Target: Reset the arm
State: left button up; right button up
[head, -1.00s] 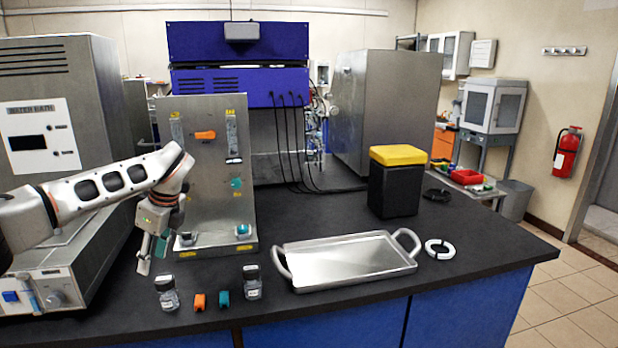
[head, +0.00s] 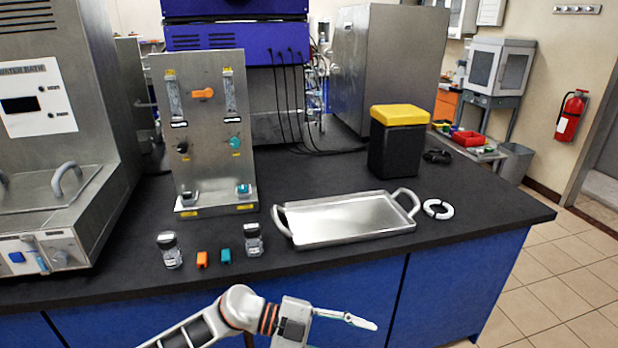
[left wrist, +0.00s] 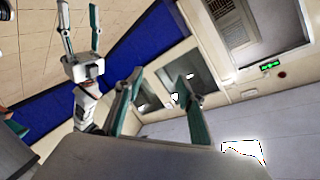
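In the head view my left arm comes in low from the lower left, in front of the bench. Its gripper (head: 350,319) points right and is seen edge-on, below the bench's front edge and clear of everything on top. In the left wrist view its two teal-padded fingers (left wrist: 160,105) stand apart with nothing between them. My right gripper shows at the upper left of that view (left wrist: 81,25), fingers apart and empty. It does not show in the head view.
On the black bench (head: 330,182) stand a metal tray (head: 345,220), a steel panel stand (head: 207,135), two small bottles (head: 171,252) (head: 253,241), an orange piece (head: 202,260), a teal piece (head: 226,257), a white ring (head: 438,209) and a black yellow-lidded box (head: 397,145).

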pick_arm(q)
notch_tip(320, 180, up, 3)
jog(key=w+a+n+t+h, duration=0.2)
jog(key=a+n+t+h, duration=0.1)
jog(key=n+t, duration=0.65)
jog(key=w+a+f+n+t+y, duration=0.2)
jog(key=a+f+n+t+y, duration=0.45)
jog(key=a+n+t, duration=0.2)
jog(key=s+a+f+n+g+y, duration=0.5)
jog(key=s+a+f+y, duration=0.4)
jog(key=s+a+f, duration=0.7)
jog(key=a+f+n, duration=0.1)
jog(key=a+f, duration=0.1)
jog(key=a, duration=0.1)
jog(key=shift+a+f+n, duration=0.25)
jog(key=shift+f+n, duration=0.05)
jog(key=shift+y, duration=0.25)
jog(key=c, duration=0.3)
jog(key=shift+w+d, duration=0.1)
